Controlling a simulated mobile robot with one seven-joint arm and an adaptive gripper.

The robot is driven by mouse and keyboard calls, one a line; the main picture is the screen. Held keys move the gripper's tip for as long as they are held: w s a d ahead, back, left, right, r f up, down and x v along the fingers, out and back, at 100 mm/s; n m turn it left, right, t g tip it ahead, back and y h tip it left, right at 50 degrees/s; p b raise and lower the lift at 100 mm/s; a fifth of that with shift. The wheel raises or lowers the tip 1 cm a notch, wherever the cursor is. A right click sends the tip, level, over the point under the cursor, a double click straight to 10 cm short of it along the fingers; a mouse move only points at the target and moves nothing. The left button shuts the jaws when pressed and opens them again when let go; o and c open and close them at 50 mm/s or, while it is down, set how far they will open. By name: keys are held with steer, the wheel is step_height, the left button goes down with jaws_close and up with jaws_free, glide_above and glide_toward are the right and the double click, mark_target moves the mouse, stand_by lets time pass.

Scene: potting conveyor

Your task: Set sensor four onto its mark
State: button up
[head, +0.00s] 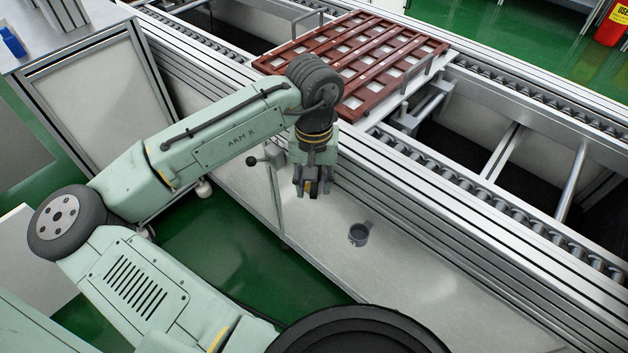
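My gripper (313,190) points down in front of the conveyor's near side rail, left of the picture's middle. I cannot tell whether that is part of the gripper or a held object, or whether the fingers are open or shut. I cannot make out a sensor marked four or its mark in this view. A red-brown slatted tray (420,47) with rows of pale square openings rests on the conveyor behind my gripper; my wrist hides part of its near left side.
The roller conveyor (480,188) runs from upper left to lower right, with open gaps beside the tray. A small grey cup-shaped fitting (359,234) is on its pale near side. A grey bench (75,45) with a blue object (12,42) stands at upper left.

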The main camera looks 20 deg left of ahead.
steer(key=shift+f, duration=0.15)
steer(key=shift+c, duration=0.3)
jaws_close()
